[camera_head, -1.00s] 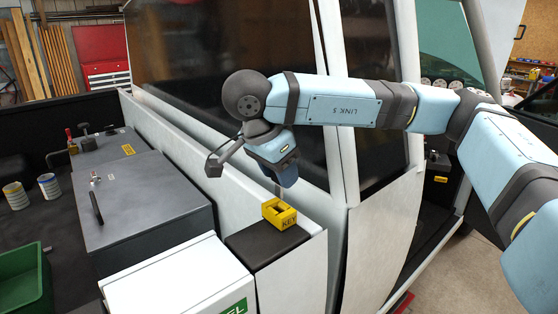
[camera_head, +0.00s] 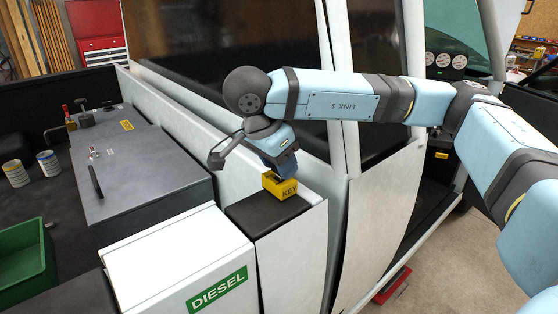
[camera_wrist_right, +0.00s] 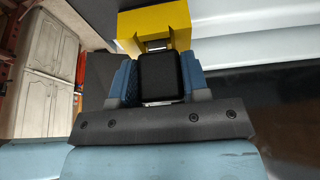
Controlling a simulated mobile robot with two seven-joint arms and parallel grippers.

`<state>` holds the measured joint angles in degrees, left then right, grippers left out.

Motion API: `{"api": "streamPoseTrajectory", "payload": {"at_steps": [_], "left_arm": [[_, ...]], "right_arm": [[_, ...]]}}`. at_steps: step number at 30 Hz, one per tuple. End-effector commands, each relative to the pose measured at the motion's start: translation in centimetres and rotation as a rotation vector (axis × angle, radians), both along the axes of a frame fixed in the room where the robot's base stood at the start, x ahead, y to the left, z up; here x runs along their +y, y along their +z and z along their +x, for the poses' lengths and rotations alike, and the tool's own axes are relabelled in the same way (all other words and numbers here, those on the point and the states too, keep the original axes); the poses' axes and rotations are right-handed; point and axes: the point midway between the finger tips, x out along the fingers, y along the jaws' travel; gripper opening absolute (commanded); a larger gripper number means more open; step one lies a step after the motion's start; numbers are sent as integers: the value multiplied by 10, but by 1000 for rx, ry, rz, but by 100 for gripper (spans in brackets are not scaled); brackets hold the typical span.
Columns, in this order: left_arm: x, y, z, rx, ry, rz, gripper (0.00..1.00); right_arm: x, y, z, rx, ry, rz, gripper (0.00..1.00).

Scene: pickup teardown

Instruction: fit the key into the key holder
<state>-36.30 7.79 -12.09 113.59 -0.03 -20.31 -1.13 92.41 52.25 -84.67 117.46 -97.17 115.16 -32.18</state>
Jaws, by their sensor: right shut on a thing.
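The yellow key holder (camera_head: 284,188), marked KEY, stands on the dark top of the truck's side panel in the head view. My right gripper (camera_head: 279,168) is directly above it, pointing down, its fingertips at the holder's top. In the right wrist view, my right gripper (camera_wrist_right: 160,84) is shut on the key (camera_wrist_right: 161,74), whose black head sits between the blue fingers. The yellow holder (camera_wrist_right: 152,22) lies just beyond the key, which seems to reach its opening. The key's tip is hidden. My left gripper is not in view.
The dark ledge (camera_head: 253,217) under the holder is otherwise clear. A white box with a DIESEL label (camera_head: 216,289) stands beside it. The truck's cab door (camera_head: 382,215) is close on the right. A grey toolbox (camera_head: 143,185) and a green crate (camera_head: 25,262) lie left.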

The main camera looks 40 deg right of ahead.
Motion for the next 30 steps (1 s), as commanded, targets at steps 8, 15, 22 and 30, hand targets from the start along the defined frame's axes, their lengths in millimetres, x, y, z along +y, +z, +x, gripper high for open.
{"api": "streamPoseTrajectory", "payload": {"at_steps": [8,15,22,30], "left_arm": [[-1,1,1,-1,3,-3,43],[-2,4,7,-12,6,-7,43],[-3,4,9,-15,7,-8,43],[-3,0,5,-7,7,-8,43]], "right_arm": [[0,0,0,0,0,0,67],[0,0,0,0,0,0,72],[5,11,0,-2,2,0,72],[22,54,-1,-6,1,-2,72]]}}
